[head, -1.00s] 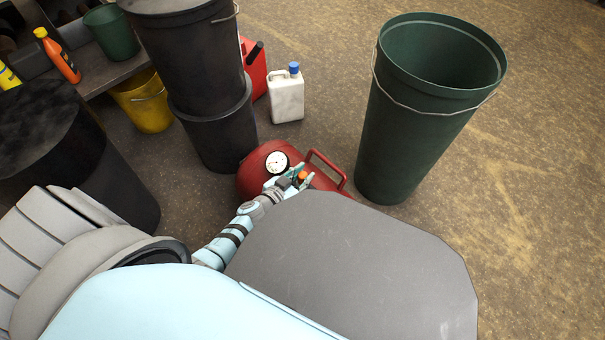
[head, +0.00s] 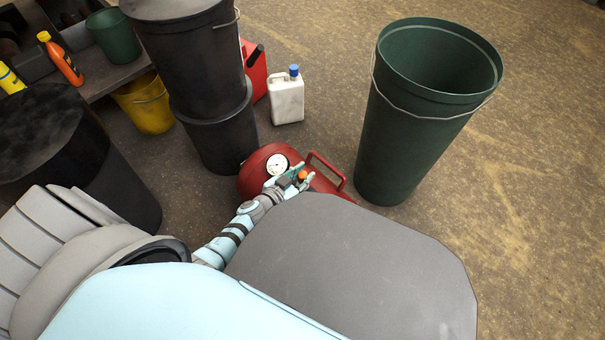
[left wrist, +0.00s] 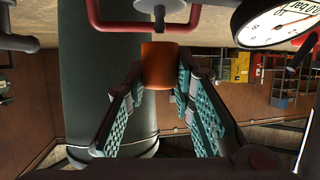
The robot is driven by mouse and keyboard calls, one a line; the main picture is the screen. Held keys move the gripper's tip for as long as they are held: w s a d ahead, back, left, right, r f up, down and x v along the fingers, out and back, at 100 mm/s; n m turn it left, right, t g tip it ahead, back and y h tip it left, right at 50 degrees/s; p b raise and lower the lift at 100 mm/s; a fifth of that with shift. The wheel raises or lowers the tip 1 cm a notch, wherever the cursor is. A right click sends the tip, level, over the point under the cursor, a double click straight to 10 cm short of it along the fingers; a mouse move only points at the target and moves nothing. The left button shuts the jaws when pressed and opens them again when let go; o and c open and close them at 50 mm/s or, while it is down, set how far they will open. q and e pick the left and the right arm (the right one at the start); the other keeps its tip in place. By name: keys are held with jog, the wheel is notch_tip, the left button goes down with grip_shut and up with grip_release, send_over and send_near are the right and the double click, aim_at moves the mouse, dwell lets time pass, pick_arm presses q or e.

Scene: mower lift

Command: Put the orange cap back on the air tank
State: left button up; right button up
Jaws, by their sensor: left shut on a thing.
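The red air tank (head: 250,180) lies on the floor in the middle of the head view, with a white dial gauge (head: 277,164) and a red handle (head: 329,168). My left gripper (head: 299,177) is over the tank, shut on the orange cap (head: 303,174). In the left wrist view the cap (left wrist: 160,66) sits between the two teal-padded fingers. A grey metal fitting (left wrist: 159,8) of the tank lies close beyond the cap's end, in line with it. I cannot tell whether they touch. My right gripper is not in view.
A tall green bin (head: 415,135) stands right of the tank. Stacked black bins (head: 205,130) stand behind it on the left. A white jug (head: 287,100) and a red can (head: 254,72) are behind. Open floor (head: 540,200) lies to the right.

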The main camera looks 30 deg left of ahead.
pick_arm(q)
jog(key=shift+r, duration=0.1)
dwell(0.7)
jog(key=shift+r+p, duration=0.7)
jog(key=shift+p, duration=0.3)
jog(key=o, duration=0.6)
jog(key=p+v, duration=0.5)
jog(key=v, duration=0.6)
dwell(0.6)
